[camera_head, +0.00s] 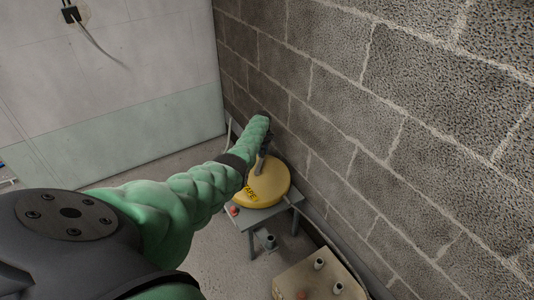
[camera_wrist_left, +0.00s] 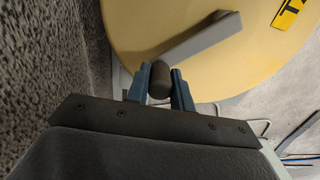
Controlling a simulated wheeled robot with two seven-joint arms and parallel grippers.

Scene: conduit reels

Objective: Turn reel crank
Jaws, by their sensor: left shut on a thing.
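A round yellow reel (camera_head: 264,184) with a yellow and black label stands on a small grey table near the block wall. In the left wrist view the reel (camera_wrist_left: 135,30) fills the upper part, and a grey crank arm (camera_wrist_left: 200,40) runs across its face. The crank's dark round knob (camera_wrist_left: 160,80) sits between the blue fingers of my left gripper (camera_wrist_left: 160,88), which is shut on it. In the head view my green left arm reaches over the reel and hides most of the crank and the gripper. My right gripper is not in view.
The grey table (camera_head: 250,219) has a small red object (camera_head: 233,211) at its front left corner. A tan box (camera_head: 318,277) with short grey cylinders stands at the lower right. The block wall (camera_head: 370,110) is close behind the reel. Open floor lies to the left.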

